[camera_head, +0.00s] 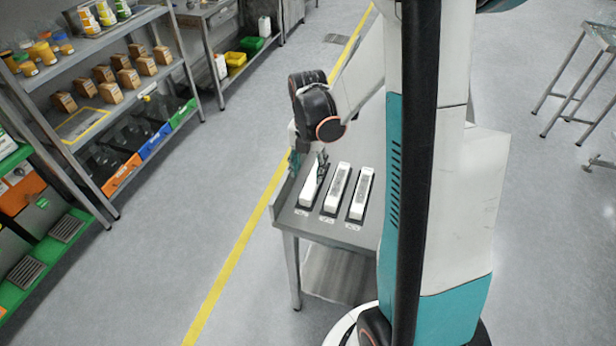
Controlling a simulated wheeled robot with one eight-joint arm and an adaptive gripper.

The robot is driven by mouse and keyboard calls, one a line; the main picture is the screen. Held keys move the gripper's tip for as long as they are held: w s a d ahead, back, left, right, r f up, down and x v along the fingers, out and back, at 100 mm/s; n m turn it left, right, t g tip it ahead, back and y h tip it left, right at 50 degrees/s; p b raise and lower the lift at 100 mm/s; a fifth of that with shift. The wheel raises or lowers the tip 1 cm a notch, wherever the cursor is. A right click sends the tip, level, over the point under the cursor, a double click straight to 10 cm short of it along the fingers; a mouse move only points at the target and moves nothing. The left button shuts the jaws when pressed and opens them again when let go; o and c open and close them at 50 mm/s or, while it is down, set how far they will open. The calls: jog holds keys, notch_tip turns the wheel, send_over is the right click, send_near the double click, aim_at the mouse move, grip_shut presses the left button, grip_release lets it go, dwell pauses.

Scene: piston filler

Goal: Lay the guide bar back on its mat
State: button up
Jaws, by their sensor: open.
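Three white bars lie side by side on dark mats on a small steel table (290,218). I cannot tell which of them is the guide bar. The left bar (312,187) lies on its mat under my gripper (320,172). The middle bar (337,188) and the right bar (361,194) each lie lengthwise on their own mats. Small labels sit at the near ends of the mats. My gripper points down at the left bar's far part with its fingers open. I cannot tell whether the fingers touch the bar.
My column hides the table's right side. A shelf rack (90,55) with boxes, jars and coloured bins stands at the left. A yellow floor line (232,262) runs past the table. The floor between rack and table is clear.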

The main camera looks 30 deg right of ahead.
jog(key=shift+r+p, duration=0.4)
jog(key=shift+r, duration=1.7)
